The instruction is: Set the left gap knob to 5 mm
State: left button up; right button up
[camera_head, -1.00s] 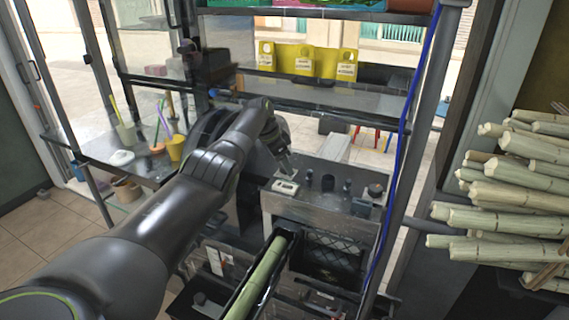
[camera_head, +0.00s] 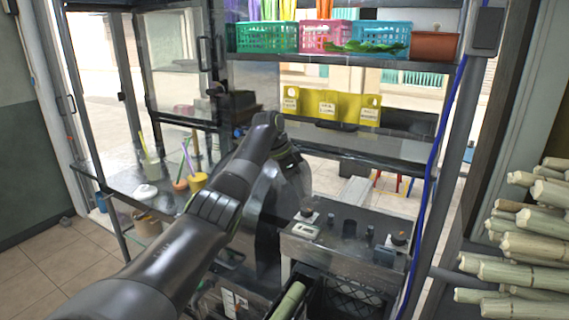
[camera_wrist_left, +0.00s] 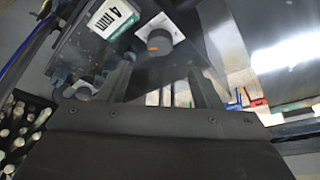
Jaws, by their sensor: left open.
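The left gap knob (camera_head: 308,214) is a small dark knob on a white plate, on the left of the press's control panel. It also shows in the wrist view (camera_wrist_left: 158,40), dark grey with an orange mark. Beside it, the white gap display (camera_wrist_left: 108,18) reads 4 mm; in the head view the display (camera_head: 306,230) is too small to read. My left gripper (camera_wrist_left: 160,68) is open and empty, its fingers apart and short of the knob. In the head view its wrist is above and behind the knob, and the fingertips are hard to make out. My right gripper is out of view.
Another knob (camera_head: 398,240) stands at the panel's right, with dark controls between. Sugarcane stalks (camera_head: 525,240) are stacked at the right. A glass-fronted shelf holds baskets (camera_head: 268,37) and yellow holders (camera_head: 330,106). Cups (camera_head: 197,181) stand on the left shelf.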

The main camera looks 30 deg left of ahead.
pick_arm(q)
jog(key=b+v, duration=0.1)
jog(key=v, duration=0.7)
jog(key=shift+r, duration=0.2)
jog(key=shift+a, duration=0.1)
